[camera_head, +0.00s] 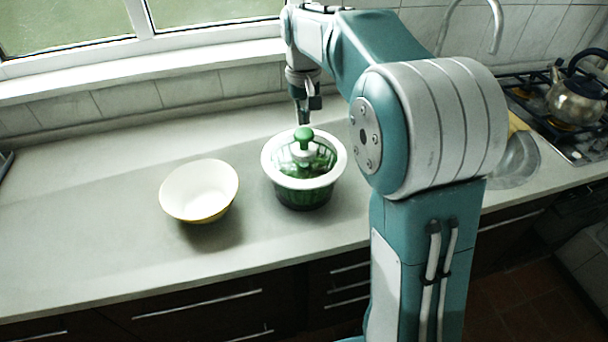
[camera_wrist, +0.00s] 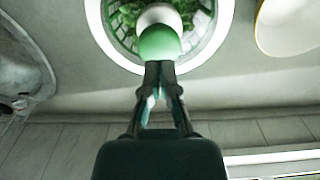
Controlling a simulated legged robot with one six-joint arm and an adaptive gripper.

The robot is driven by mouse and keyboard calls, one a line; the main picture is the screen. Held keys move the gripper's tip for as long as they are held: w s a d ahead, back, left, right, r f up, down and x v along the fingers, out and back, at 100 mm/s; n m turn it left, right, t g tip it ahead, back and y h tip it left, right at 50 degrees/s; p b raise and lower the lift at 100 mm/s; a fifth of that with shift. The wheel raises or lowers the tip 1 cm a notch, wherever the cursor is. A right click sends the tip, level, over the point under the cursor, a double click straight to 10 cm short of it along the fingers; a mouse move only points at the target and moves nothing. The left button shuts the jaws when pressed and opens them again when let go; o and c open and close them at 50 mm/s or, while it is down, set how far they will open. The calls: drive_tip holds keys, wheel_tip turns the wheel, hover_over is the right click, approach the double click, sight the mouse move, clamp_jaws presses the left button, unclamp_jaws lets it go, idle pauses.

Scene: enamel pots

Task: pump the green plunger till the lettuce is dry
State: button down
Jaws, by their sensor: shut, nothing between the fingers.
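The salad spinner (camera_head: 329,155) stands upright on the counter, with a white rim and a clear lid. Its green plunger knob (camera_head: 304,135) stands up at the lid's centre on a white collar. Green lettuce (camera_wrist: 195,18) shows through the lid in the wrist view. My gripper (camera_wrist: 160,66) is shut and empty, with its fingertips at the edge of the green knob in the wrist view. In the head view my gripper (camera_head: 304,122) is just above or behind the knob. I cannot tell whether the fingertips touch it.
A cream bowl (camera_head: 199,190) stands left of the spinner, with a gap between them. The sink (camera_head: 515,165), a tap (camera_head: 497,25) and a kettle (camera_head: 577,98) on the stove are at the right. A tiled wall and window are behind.

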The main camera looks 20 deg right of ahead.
sight(303, 132)
drive_tip(key=shift+f, duration=0.1)
drive_tip(key=shift+f, duration=0.5)
idle(1.1)
idle(1.4)
idle(1.4)
drive_tip(key=shift+f, duration=2.1)
drive_tip(key=shift+r, duration=2.15)
